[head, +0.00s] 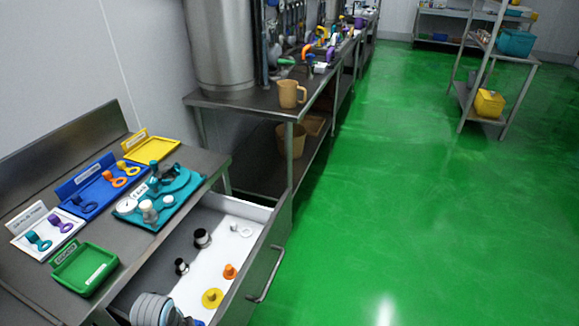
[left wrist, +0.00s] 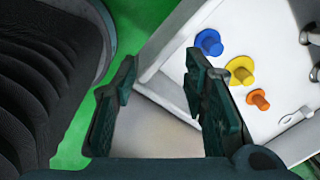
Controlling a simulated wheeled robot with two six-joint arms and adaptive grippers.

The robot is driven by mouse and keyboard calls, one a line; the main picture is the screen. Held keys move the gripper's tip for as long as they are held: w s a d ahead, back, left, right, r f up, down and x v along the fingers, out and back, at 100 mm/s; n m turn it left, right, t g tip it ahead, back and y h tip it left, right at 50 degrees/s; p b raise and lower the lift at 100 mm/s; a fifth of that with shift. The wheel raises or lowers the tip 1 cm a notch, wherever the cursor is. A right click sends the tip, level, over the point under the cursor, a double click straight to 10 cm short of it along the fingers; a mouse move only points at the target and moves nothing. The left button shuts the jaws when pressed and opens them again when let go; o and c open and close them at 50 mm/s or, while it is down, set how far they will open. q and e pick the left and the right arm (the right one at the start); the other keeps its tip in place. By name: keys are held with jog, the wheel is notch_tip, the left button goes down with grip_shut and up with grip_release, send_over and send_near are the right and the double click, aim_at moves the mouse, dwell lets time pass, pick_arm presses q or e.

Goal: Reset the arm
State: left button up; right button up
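In the left wrist view my left gripper (left wrist: 162,68) is open, its two dark green fingers spread apart with nothing between them. It hangs beside the near end of the open drawer. A grey, rounded part of my arm shows at the bottom edge of the head view; the gripper fingers cannot be made out there. My right gripper is in neither view.
The open white drawer (head: 257,214) holds an orange part (head: 230,271), a yellow part (head: 212,298), a blue part (left wrist: 208,42) and dark metal fittings. Above it, the steel counter carries a blue tray (head: 70,190), a green tray (head: 65,268) and a teal tray (head: 186,184).

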pick_arm(q)
jog(key=s+d+r+n+t, duration=0.1)
jog(key=s+r+n, duration=0.2)
jog(key=s+n, duration=0.3)
jog(key=s+d+r+n+t, duration=0.1)
jog(key=s+r+n+t, duration=0.15)
jog(key=s+n, duration=0.35)
notch_tip(320, 180, down, 19)
jog(key=s+a+g, duration=0.1)
jog(key=a+g, duration=0.1)
jog(key=s+f+g, duration=0.1)
jog(key=s+f, duration=1.1)
jog(key=s, duration=0.2)
jog(key=shift+s+a+f+n, duration=0.15)
jog(key=shift+s+f+n, duration=0.05)
jog(key=shift+f+n, duration=0.15)
jog(key=shift+c, duration=0.6)
